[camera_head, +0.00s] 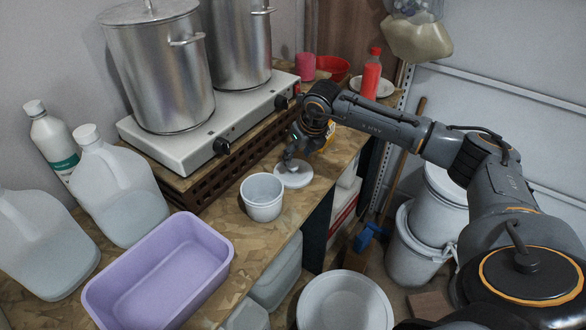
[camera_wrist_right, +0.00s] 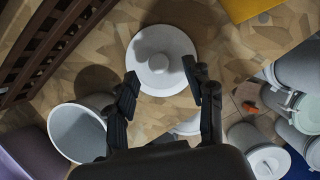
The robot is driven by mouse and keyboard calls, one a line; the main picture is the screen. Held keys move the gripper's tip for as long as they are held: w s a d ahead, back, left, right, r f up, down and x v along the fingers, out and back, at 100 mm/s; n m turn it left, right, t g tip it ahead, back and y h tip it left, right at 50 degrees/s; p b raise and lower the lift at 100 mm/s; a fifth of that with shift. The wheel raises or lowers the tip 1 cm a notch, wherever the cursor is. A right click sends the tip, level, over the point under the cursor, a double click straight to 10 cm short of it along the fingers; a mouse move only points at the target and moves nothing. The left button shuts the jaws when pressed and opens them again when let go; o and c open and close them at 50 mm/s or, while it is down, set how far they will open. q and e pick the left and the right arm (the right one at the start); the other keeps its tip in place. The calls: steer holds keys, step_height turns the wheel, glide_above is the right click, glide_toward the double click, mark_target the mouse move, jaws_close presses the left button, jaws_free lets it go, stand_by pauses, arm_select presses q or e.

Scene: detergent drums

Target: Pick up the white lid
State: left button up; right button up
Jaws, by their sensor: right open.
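The white lid (camera_head: 299,177) lies flat on the wooden counter, behind and to the right of a small white bucket (camera_head: 262,199). In the right wrist view the lid (camera_wrist_right: 180,50) is round with a raised knob in the middle. My right gripper (camera_head: 290,163) is over the lid, its fingers pointing down. In the wrist view the right gripper (camera_wrist_right: 160,82) is open, with one finger on each side of the lid's near part. Whether the fingers touch the lid I cannot tell. The small bucket (camera_wrist_right: 78,130) is open and left of the fingers. My left gripper is not in view.
A purple basin (camera_head: 160,275) and white jugs (camera_head: 120,190) stand at the left. A stove (camera_head: 215,125) with two steel pots on a brown crate (camera_head: 205,180) is behind the lid. The counter's front edge is close to the lid, with white drums (camera_head: 415,245) on the floor beyond.

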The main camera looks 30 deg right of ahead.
mark_target(294, 165)
steer(key=p+x, duration=0.1)
steer(key=x, duration=0.2)
steer(key=shift+s+a+f+p, duration=0.1)
steer(key=shift+a+f+p, duration=0.1)
steer(key=shift+f+p, duration=0.15)
steer(key=shift+f, duration=0.25)
steer(key=shift+w+f, duration=0.1)
steer(key=shift+w, duration=0.1)
steer(key=shift+c, duration=0.4)
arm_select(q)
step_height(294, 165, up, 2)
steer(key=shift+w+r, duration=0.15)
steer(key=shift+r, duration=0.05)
arm_select(e)
steer(key=c, duration=0.8)
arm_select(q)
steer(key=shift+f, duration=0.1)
